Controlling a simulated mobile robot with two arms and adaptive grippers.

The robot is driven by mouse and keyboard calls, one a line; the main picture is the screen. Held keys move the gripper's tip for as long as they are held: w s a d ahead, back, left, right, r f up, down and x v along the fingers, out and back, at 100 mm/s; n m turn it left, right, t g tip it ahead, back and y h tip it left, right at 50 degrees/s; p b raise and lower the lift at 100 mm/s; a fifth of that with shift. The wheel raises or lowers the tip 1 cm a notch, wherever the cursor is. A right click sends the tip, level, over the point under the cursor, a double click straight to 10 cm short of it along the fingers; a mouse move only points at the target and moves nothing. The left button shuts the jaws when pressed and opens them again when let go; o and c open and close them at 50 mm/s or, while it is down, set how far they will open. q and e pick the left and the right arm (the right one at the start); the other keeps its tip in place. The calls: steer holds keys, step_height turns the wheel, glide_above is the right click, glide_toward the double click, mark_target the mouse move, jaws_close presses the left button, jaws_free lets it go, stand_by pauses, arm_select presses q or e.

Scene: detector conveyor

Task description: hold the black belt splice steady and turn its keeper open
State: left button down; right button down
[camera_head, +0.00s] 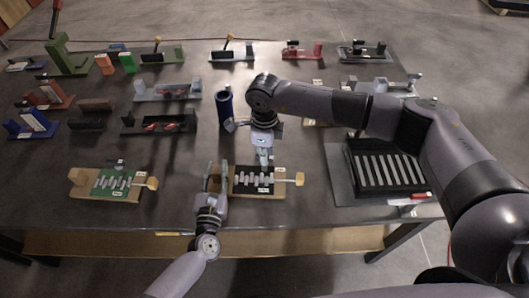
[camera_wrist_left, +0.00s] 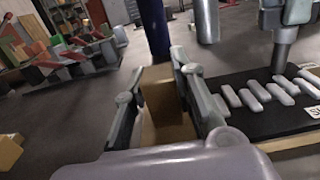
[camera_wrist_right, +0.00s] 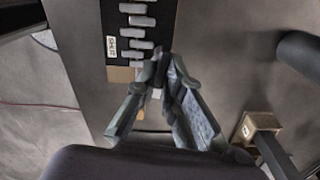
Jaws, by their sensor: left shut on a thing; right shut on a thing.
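The black belt splice (camera_head: 251,190) lies on a wooden base near the table's front edge. Grey bars cross its black plate, which also shows in the left wrist view (camera_wrist_left: 262,118) and right wrist view (camera_wrist_right: 112,18). A wooden knob (camera_head: 299,179) sticks out at its right end. My left gripper (camera_head: 216,178) is shut on the wooden block (camera_wrist_left: 165,105) at the base's left end. My right gripper (camera_head: 263,161) points down at the splice's far edge, its fingertips closed together in the right wrist view (camera_wrist_right: 163,68). The small part between them, apparently the keeper, is mostly hidden.
A similar green splice (camera_head: 118,184) lies to the left. A dark blue cylinder (camera_head: 225,108) stands just behind my left gripper. A black slotted tray (camera_head: 388,171) lies to the right. Several fixtures fill the table's back.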

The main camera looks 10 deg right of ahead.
steer(key=shift+n, duration=0.7)
steer(key=c, duration=1.7)
jaws_free()
step_height(320, 180, up, 12)
arm_select(q)
steer(key=c, duration=1.3)
jaws_free()
